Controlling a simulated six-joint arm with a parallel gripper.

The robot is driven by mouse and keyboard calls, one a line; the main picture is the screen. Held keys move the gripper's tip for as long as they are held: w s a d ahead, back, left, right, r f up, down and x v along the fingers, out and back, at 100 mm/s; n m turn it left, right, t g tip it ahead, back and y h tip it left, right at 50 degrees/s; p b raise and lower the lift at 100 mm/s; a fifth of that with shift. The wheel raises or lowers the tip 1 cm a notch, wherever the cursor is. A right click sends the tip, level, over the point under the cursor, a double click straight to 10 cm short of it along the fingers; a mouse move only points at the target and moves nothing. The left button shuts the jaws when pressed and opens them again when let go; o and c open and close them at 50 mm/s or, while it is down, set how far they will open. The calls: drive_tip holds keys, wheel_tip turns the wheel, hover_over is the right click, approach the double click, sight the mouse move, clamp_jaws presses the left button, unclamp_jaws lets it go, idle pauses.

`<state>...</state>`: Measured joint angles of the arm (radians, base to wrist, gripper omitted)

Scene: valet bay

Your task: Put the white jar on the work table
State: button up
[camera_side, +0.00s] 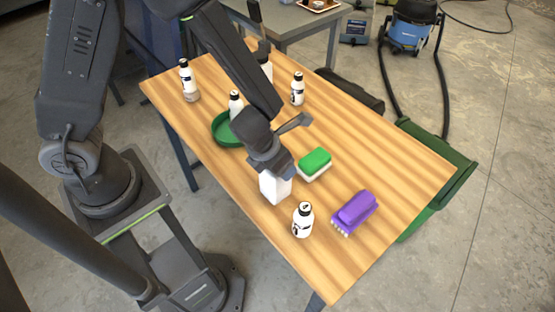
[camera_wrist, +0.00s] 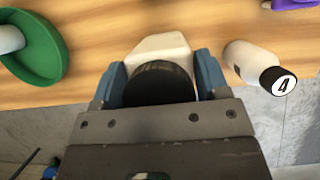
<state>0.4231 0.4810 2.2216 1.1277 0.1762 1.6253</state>
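The white jar (camera_side: 275,188) has a pale body and a dark lid. In the side view it is below my gripper (camera_side: 269,168), over the near middle part of the wooden work table (camera_side: 390,160). In the wrist view the white jar (camera_wrist: 160,46) sits between the two blue-grey fingers of my gripper (camera_wrist: 160,82), which press close on both sides of its dark lid. The jar looks upright, at or just above the table top; its base contact is unclear.
A white bottle (camera_side: 302,220) with a "4" cap stands close by. More bottles (camera_side: 297,92) stand farther back. The table's right end is clear.

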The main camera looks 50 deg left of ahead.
drive_tip(key=o, duration=0.4)
drive_tip(key=shift+r, duration=0.15)
drive_tip(key=shift+r, duration=0.35)
drive_tip(key=s+a+r+m, duration=0.3)
drive_tip(key=r+m, duration=0.5)
drive_tip(key=m, duration=0.4)
drive_tip(key=s+a+r+m, duration=0.3)
drive_tip(key=s+r+m, duration=0.2)
drive_tip(key=r+m, duration=0.3)
drive_tip(key=s+a+r+m+t, duration=0.1)
drive_tip(key=s+a+r+m, duration=0.2)
drive_tip(key=r+m, duration=0.5)
drive_tip(key=s+m, duration=0.1)
drive_tip(key=m, duration=0.7)
drive_tip(key=shift+s+r, duration=0.15)
drive_tip(key=shift+r, duration=0.15)
